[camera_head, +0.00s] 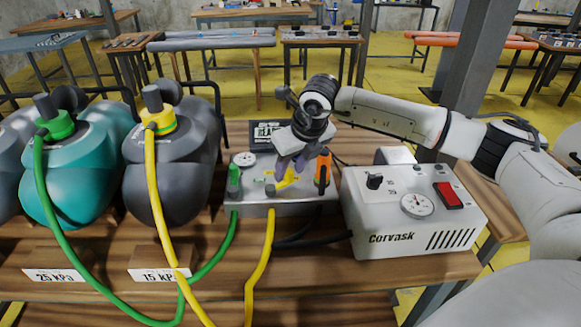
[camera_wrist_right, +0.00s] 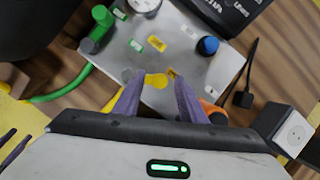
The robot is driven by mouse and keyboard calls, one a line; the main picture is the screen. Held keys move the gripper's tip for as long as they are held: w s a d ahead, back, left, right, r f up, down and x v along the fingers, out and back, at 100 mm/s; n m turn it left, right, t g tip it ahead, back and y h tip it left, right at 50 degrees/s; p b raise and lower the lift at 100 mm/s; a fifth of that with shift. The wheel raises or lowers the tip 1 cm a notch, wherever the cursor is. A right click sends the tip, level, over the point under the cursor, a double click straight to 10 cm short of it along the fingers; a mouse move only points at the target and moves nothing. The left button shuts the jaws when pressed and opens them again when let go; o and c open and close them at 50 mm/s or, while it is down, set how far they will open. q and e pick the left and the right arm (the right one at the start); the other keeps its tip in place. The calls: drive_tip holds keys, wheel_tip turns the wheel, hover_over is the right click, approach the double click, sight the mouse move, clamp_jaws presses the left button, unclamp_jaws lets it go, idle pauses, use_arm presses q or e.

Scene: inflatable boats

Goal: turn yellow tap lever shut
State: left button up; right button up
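The yellow tap lever (camera_head: 287,180) is on the grey valve box (camera_head: 262,207), between a green tap lever (camera_head: 234,178) and an orange one (camera_head: 322,170). My right gripper (camera_head: 288,163) is over the box, pointing down at the yellow lever and partly hiding it. In the right wrist view my right gripper's purple fingers (camera_wrist_right: 158,88) are apart, with the rounded yellow lever (camera_wrist_right: 156,80) between their tips. I cannot tell if they touch it. Slim purple shapes at the left edge of that view may be my left gripper; it does not show in the head view.
A white Corvask pump unit (camera_head: 410,210) stands right of the box. A dark grey boat (camera_head: 172,170) and a teal boat (camera_head: 75,175) are at left. The yellow hose (camera_head: 262,270) and green hose (camera_head: 215,262) hang across the front of the wooden bench.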

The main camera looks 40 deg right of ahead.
clamp_jaws()
drive_tip(key=shift+w, duration=0.1)
drive_tip(key=shift+w+f+n+y+b, duration=0.1)
drive_tip(key=shift+w+n+y+b, duration=0.35)
drive_tip(key=shift+n, duration=0.45)
drive_tip(key=n, duration=0.1)
drive_tip(key=w+n, duration=0.1)
drive_tip(key=shift+n+y+b, duration=0.3)
drive_tip(key=shift+y+b, duration=0.05)
drive_tip(key=n, duration=0.1)
drive_tip(key=w+n+y, duration=0.1)
drive_tip(key=n, duration=0.1)
drive_tip(key=shift+w+a+g, duration=0.3)
drive_tip(key=shift+g, duration=0.1)
drive_tip(key=shift+w+a+n+g+y, duration=0.2)
drive_tip(key=shift+w+n+y, duration=0.05)
drive_tip(key=shift+n, duration=0.5)
drive_tip(key=shift+w+a+n+g+y, duration=0.2)
drive_tip(key=shift+n, duration=0.6)
drive_tip(key=shift+w+a+n+g+y, duration=0.2)
drive_tip(key=shift+w+n+y, duration=0.05)
drive_tip(key=shift+n, duration=0.5)
drive_tip(key=shift+o, duration=0.5)
unclamp_jaws()
